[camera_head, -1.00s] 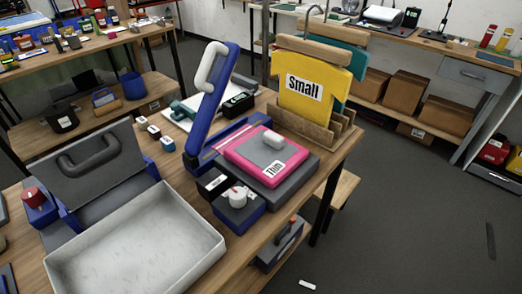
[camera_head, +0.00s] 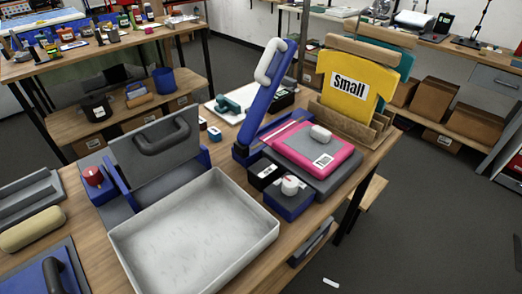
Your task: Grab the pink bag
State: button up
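The pink bag (camera_head: 341,163) appears to be the flat pink piece with a grey middle and a white label on its right front corner. It lies flat on a dark grey base on the wooden table, right of centre. A small white rounded piece (camera_head: 321,133) sits on top of it. A blue press with a raised blue arm (camera_head: 262,103) and white handle stands just to its left and behind. My gripper is not in view.
A yellow shirt-shaped piece labelled "Small" (camera_head: 354,101) stands in a wooden rack behind the bag. A blue box with a white knob (camera_head: 290,203) is in front. A large white tray (camera_head: 145,246) fills the table front. Open floor (camera_head: 430,225) lies right.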

aim_at(312, 148)
jog(key=i+l+u, duration=0.1)
jog(key=l+u, duration=0.15)
jog(key=u, duration=0.2)
jog(key=i+l+u, duration=0.1)
jog(key=l+u, duration=0.2)
jog(key=u, duration=0.15)
jog(key=l+u, duration=0.3)
jog(key=u, duration=0.2)
jog(key=l+u, duration=0.3)
jog(key=u, duration=0.15)
